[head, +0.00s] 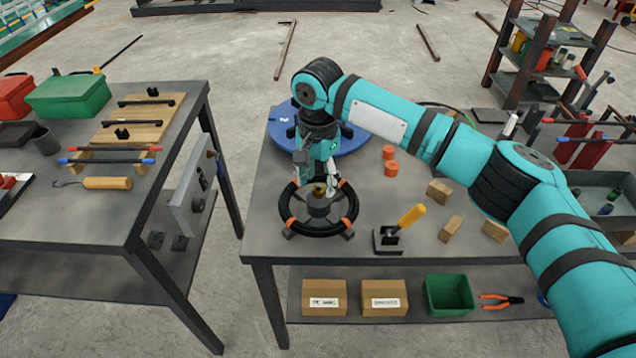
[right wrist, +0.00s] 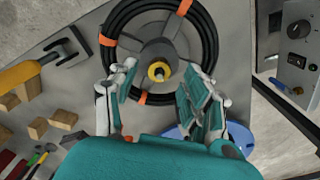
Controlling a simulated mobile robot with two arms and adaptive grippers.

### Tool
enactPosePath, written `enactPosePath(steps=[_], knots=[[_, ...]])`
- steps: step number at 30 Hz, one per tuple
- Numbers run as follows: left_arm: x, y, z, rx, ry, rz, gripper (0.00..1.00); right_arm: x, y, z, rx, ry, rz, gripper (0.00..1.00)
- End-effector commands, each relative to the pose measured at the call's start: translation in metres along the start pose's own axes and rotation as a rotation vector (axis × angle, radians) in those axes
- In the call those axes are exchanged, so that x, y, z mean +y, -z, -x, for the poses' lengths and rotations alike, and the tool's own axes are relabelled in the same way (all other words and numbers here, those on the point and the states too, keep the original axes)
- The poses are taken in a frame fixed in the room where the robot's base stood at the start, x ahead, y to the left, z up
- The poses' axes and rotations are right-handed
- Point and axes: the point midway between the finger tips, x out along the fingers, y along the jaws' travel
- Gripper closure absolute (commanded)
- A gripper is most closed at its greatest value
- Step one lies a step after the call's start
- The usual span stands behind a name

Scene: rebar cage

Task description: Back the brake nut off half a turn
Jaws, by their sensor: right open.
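The brake nut (right wrist: 158,71), a small brass-coloured piece, sits at the centre of the grey hub (right wrist: 160,52) of a reel. A black coil (right wrist: 206,38) with orange ties rings the hub; in the head view the coil (head: 350,222) lies near the table's front edge. My right gripper (head: 318,182) points down over the reel. In the right wrist view its open fingers (right wrist: 160,76) are on either side of the nut, with gaps visible. The head view partly hides the nut behind the gripper. My left gripper is not in view.
A blue disc (head: 355,140) lies behind the reel. A yellow-handled tool (head: 411,216) stands to its right, with wooden blocks (head: 439,192) and orange cylinders (head: 391,168) beyond. A second table (head: 95,215) stands left across a floor gap.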

Motion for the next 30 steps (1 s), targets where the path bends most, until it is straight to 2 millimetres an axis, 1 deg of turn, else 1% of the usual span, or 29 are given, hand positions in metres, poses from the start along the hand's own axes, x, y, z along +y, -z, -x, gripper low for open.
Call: enactPosePath(steps=[1,3,6,14,17,24,26,30], knots=[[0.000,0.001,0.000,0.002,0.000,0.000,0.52,0.001,0.000,-0.006,0.000,-0.002,0.000,0.51],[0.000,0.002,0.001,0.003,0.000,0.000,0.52,0.000,0.000,-0.012,-0.001,-0.001,0.000,0.51],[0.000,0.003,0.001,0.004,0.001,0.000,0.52,0.000,0.000,-0.017,0.000,-0.001,0.000,0.51],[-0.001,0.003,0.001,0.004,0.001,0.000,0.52,0.000,0.000,-0.018,0.001,0.000,0.000,0.51],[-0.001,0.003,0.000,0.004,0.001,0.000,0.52,0.000,0.000,-0.018,0.000,0.000,0.000,0.61],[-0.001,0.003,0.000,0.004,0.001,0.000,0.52,0.000,0.000,-0.018,0.000,0.000,0.000,0.93],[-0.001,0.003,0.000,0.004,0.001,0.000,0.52,0.000,0.000,-0.018,0.000,0.000,0.000,1.00],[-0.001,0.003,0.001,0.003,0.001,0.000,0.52,0.000,0.000,-0.017,0.000,0.000,0.002,1.00]])
